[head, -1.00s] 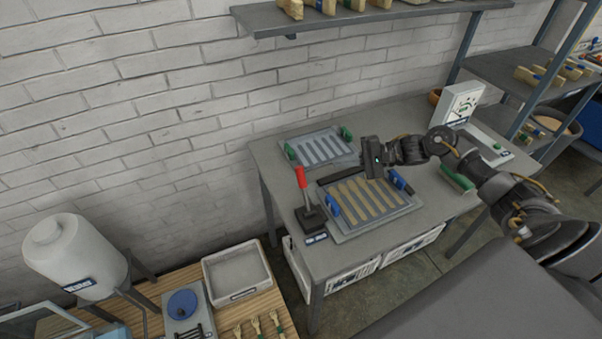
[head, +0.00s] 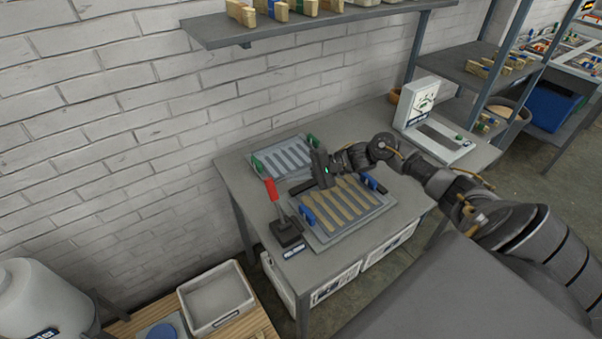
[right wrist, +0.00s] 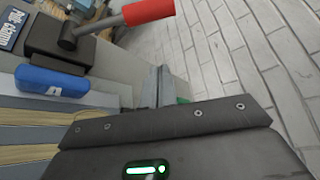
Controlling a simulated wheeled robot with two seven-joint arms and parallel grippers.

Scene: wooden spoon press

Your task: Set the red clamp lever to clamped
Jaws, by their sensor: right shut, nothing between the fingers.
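The clamp lever has a red handle (head: 270,189) on a thin grey shaft, standing up and leaning slightly back-left from its black base (head: 287,232) at the table's front-left. In the right wrist view the red handle (right wrist: 147,11) is at the top, apart from the fingers. My right gripper (head: 321,170) is shut and empty, above the back-left of the mould tray and to the right of the lever. Its fingers (right wrist: 162,87) show in the right wrist view. My left gripper is out of view.
The mould tray (head: 322,246) with wooden spoon blanks and blue handles (head: 308,216) lies right of the lever base. A grey slotted tray (head: 282,158) with green handles is behind. A white gauge unit (head: 422,102) stands at the back right. A shelf (head: 300,27) hangs above.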

